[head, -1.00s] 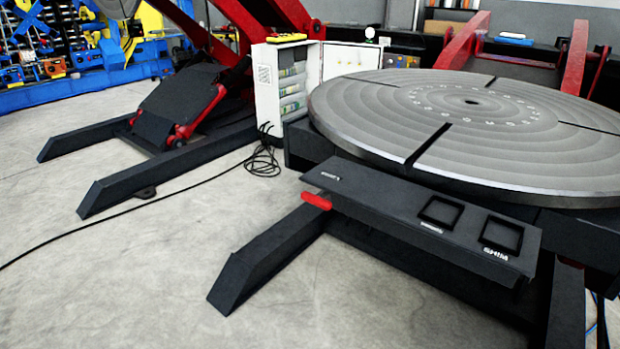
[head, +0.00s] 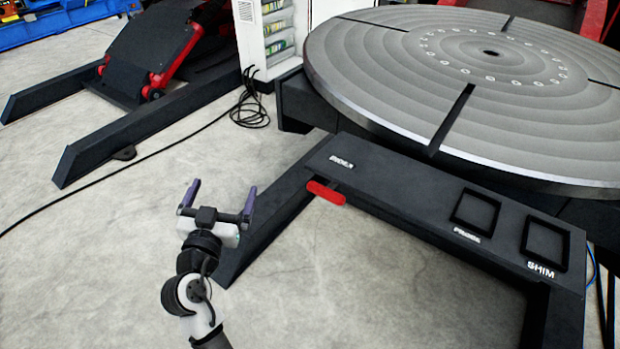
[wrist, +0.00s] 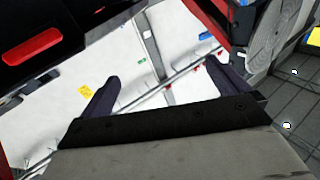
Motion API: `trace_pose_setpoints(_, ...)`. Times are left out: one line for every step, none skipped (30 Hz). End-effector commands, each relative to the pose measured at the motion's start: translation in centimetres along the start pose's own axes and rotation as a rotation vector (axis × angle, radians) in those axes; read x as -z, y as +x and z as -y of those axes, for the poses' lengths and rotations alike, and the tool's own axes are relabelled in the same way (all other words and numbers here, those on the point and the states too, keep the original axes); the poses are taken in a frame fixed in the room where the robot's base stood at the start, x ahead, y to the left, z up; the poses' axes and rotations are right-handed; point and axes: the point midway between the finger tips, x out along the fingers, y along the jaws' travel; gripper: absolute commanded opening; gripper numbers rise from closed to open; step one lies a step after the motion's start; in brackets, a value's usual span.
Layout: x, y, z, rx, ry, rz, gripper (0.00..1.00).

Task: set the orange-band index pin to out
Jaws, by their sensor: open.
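No pin with an orange band can be made out in either view. A red handle (head: 326,192) sticks out from under the left end of a dark shelf (head: 400,200), just below a small white label that seems to read INDEX. The red handle also shows at the upper left of the wrist view (wrist: 32,47). My gripper (head: 220,193) is open and empty, its two purple fingers spread apart. It is left of the red handle, apart from it. In the wrist view the fingers (wrist: 167,70) have nothing between them.
The shelf has two square frames (head: 475,209) at its right, one labelled SHIM. A large round grooved table (head: 400,75) stands behind it. A dark floor leg (head: 262,235) slopes down near my gripper. A cable (head: 250,112) lies on the floor; open floor is at left.

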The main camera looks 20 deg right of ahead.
Motion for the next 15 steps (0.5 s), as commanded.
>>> trace_pose_setpoints(-1.8, 0.3, -4.1, -0.131, -0.032, 0.041, 1.00)
trace_pose_setpoints(-2.7, 0.3, -6.2, -0.199, -0.045, 0.056, 1.00)
trace_pose_setpoints(-3.5, 0.1, -8.6, -0.279, -0.060, 0.068, 1.00)
trace_pose_setpoints(-4.0, -0.1, -10.2, -0.331, -0.069, 0.074, 1.00)
trace_pose_setpoints(-4.4, -0.4, -11.6, -0.376, -0.077, 0.079, 1.00)
trace_pose_setpoints(-4.8, -0.7, -12.9, -0.423, -0.085, 0.082, 1.00)
trace_pose_setpoints(-5.0, -0.9, -13.8, -0.451, -0.091, 0.082, 1.00)
trace_pose_setpoints(-5.2, -1.0, -14.4, -0.473, -0.094, 0.083, 1.00)
trace_pose_setpoints(-5.3, -1.1, -15.1, -0.494, -0.098, 0.082, 1.00)
trace_pose_setpoints(-5.3, -1.0, -15.4, -0.503, -0.099, 0.082, 1.00)
trace_pose_setpoints(-5.3, -0.9, -15.6, -0.508, -0.100, 0.082, 1.00)
trace_pose_setpoints(-5.3, -0.5, -15.9, -0.511, -0.101, 0.081, 1.00)
trace_pose_setpoints(-5.2, -0.2, -16.0, -0.511, -0.100, 0.080, 1.00)
trace_pose_setpoints(-5.2, 0.2, -16.2, -0.510, -0.100, 0.080, 1.00)
trace_pose_setpoints(-5.2, 0.8, -16.5, -0.509, -0.099, 0.081, 1.00)
